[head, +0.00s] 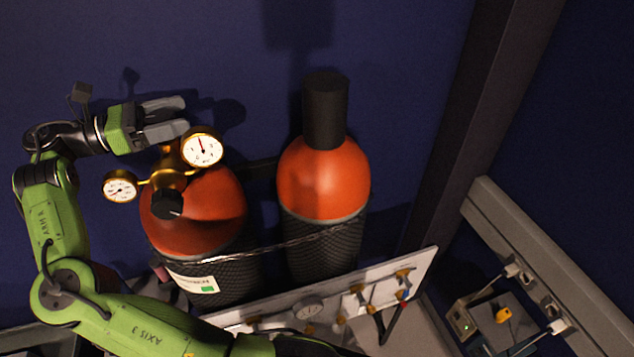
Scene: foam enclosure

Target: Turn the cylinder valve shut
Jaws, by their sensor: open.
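The left gas cylinder (203,222) has an orange-red top and a dark mesh-covered body with a white label. A brass regulator (172,177) sits on its top with a black knob (167,204) facing forward and two round dial gauges, the right one (202,148) higher than the left one (119,186). My gripper (176,118) is open and empty, its grey fingers pointing right, just above and behind the regulator. The cylinder's valve handwheel is not clearly visible; the gripper and gauge cover that spot. I cannot tell whether the fingers touch anything.
A second orange-topped cylinder (322,185) with a tall black cap (325,110) stands to the right. A strap crosses both cylinders. A pale panel (390,287) with small valves and a gauge is in front. A dark post and wall rail with sockets (520,270) are at right.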

